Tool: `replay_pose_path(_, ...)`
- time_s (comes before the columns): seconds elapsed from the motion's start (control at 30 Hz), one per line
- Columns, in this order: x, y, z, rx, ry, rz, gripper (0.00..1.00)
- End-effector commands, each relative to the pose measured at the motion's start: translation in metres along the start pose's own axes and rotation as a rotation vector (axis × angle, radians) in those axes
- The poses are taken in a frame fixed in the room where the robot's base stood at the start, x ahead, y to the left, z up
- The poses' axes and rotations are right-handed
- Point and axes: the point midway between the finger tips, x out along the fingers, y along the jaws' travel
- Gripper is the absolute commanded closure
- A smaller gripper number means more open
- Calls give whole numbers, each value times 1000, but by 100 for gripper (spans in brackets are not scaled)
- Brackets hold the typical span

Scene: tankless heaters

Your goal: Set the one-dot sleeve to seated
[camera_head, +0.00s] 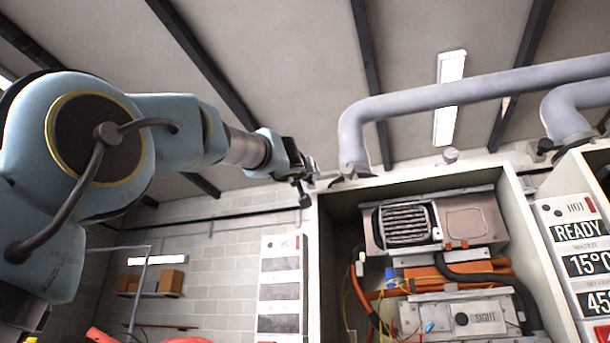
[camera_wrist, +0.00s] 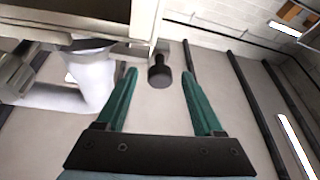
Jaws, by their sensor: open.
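My gripper (camera_wrist: 159,75) is open, with its two green fingers apart. A dark, stubby cylinder with a narrower neck (camera_wrist: 159,70) shows in the gap between the fingertips, apart from both. It sits near the edge of a pale cabinet (camera_wrist: 142,22); whether it lies between the fingers or beyond them I cannot tell. In the head view my gripper (camera_head: 304,176) is at the upper left corner of the open heater cabinet (camera_head: 312,262), left of the grey pipe's lower end. No dot marks are readable, so I cannot tell which part is the one-dot sleeve.
A thick grey pipe (camera_head: 352,135) rises from the cabinet top close to my gripper. The open cabinet holds a grilled unit (camera_head: 408,224), orange pipes and loose wires. A second heater panel reading READY (camera_head: 578,231) stands right. A shelf with boxes (camera_head: 150,293) is at the back left.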

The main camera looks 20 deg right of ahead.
Motion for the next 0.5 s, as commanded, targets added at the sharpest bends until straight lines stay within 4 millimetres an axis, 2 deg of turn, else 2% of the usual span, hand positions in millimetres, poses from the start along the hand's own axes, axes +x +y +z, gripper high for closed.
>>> replay_pose_path(0.07, 0, 0, 0, 0, 0, 0, 31)
replay_pose_path(0.5, 0, 0, 0, 0, 0, 0, 79)
